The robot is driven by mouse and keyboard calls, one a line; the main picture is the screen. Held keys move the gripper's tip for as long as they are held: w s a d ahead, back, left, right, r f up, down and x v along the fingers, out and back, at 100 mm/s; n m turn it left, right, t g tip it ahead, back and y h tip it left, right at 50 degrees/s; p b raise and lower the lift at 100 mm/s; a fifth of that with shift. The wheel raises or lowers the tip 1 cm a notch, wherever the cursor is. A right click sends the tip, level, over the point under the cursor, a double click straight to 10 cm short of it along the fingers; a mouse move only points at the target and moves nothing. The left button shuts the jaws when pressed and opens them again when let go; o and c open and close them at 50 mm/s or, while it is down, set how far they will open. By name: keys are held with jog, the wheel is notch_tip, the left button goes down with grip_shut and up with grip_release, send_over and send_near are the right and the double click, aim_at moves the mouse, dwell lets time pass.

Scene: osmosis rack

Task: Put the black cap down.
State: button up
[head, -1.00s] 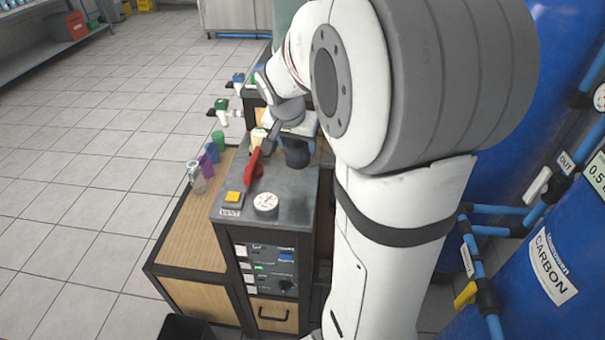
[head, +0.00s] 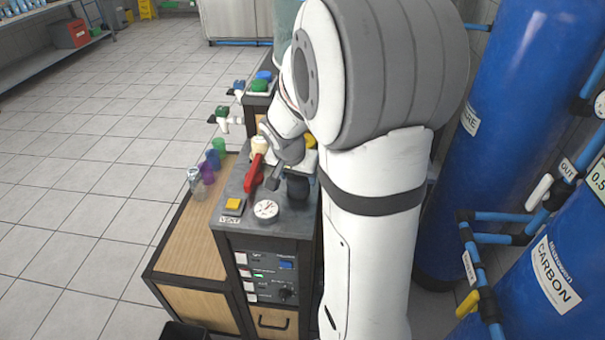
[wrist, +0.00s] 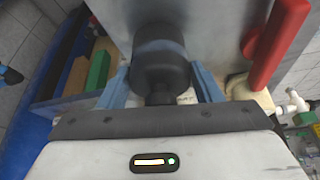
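The black cap (wrist: 160,62) is a round dark piece with a narrower neck, between the two bluish fingers of my gripper (wrist: 161,78) in the wrist view. The fingers lie against its sides, so my gripper is shut on it. In the head view the cap (head: 298,187) shows as a dark cylinder over the grey cabinet top (head: 237,187), right of the red handle and behind the gauge. I cannot tell whether its underside touches the top. My wrist hides part of the gripper in the head view.
The red valve handle (head: 255,172) stands close left of the cap. The gauge (head: 265,209) and yellow button (head: 234,204) sit at the front of the top. Several coloured cups (head: 207,172) stand on the wooden bench. Blue tanks (head: 500,120) stand at right.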

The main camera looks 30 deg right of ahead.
jog(key=o, duration=0.4)
jog(key=shift+o, duration=0.2)
jog(key=shift+r+p, duration=0.2)
jog(key=shift+p, duration=0.1)
jog(key=v, duration=1.1)
jog(key=s+a+f+n+y, duration=0.1)
jog(key=s+a+n, duration=0.3)
jog(key=s, duration=0.4)
jog(key=s+a+f+n+y, duration=0.1)
jog(key=s+a+n+y, duration=0.1)
jog(key=s+a+n, duration=0.3)
jog(key=s, duration=0.3)
jog(key=shift+f, duration=0.25)
jog(key=shift+a+r, duration=0.1)
jog(key=shift+a, duration=0.05)
